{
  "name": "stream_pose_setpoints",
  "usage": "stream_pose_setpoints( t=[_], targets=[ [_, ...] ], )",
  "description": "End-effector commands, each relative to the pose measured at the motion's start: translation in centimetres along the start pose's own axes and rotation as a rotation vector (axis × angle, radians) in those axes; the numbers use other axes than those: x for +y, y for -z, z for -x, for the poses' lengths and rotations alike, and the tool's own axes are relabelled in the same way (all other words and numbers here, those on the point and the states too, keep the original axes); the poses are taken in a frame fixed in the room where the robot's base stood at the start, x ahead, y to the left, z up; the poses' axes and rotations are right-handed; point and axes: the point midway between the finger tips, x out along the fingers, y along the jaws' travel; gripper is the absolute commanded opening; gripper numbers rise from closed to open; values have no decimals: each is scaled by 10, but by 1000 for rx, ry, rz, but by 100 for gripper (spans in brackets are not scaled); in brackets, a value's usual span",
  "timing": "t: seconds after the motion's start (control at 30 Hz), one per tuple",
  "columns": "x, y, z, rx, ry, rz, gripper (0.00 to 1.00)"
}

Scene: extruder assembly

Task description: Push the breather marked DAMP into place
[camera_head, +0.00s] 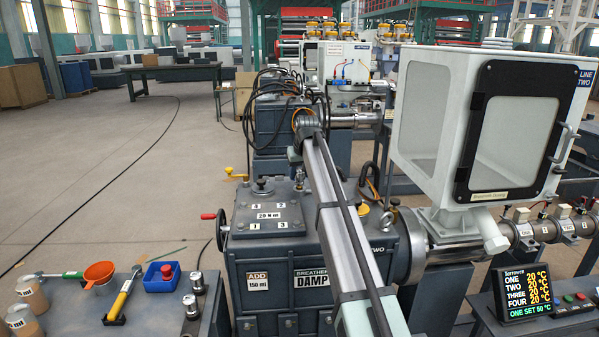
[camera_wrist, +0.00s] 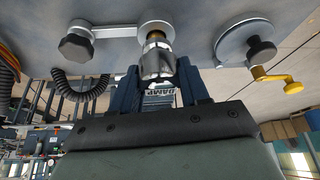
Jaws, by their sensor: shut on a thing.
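In the wrist view, my gripper (camera_wrist: 160,82) is shut on a short metal cylinder, the breather (camera_wrist: 156,64), with a brass-coloured section at its far end. The breather's far end lines up with a round metal boss (camera_wrist: 157,28) on a grey surface. I cannot tell how deep it sits in the boss. In the head view, the gearbox (camera_head: 280,245) carries a front label reading BREATHER and DAMP (camera_head: 312,281). My arm crosses in front of the gearbox, and my gripper cannot be made out there.
A yellow crank (camera_wrist: 285,82) is near the disc. The front-left bench (camera_head: 130,315) holds a blue bin (camera_head: 160,277), an orange funnel (camera_head: 98,273) and small metal fittings (camera_head: 192,306).

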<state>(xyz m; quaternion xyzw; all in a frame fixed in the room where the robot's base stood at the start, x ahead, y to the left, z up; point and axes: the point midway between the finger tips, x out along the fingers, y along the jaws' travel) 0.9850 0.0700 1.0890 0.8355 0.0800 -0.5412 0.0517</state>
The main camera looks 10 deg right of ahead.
Motion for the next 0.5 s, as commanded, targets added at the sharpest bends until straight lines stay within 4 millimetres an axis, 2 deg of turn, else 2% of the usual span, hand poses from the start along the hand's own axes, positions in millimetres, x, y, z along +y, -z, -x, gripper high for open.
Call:
stream_pose_setpoints(
  t=[0.5],
  targets=[
    [0, -4, -8, 0, 0, 0, 13]
  ],
)
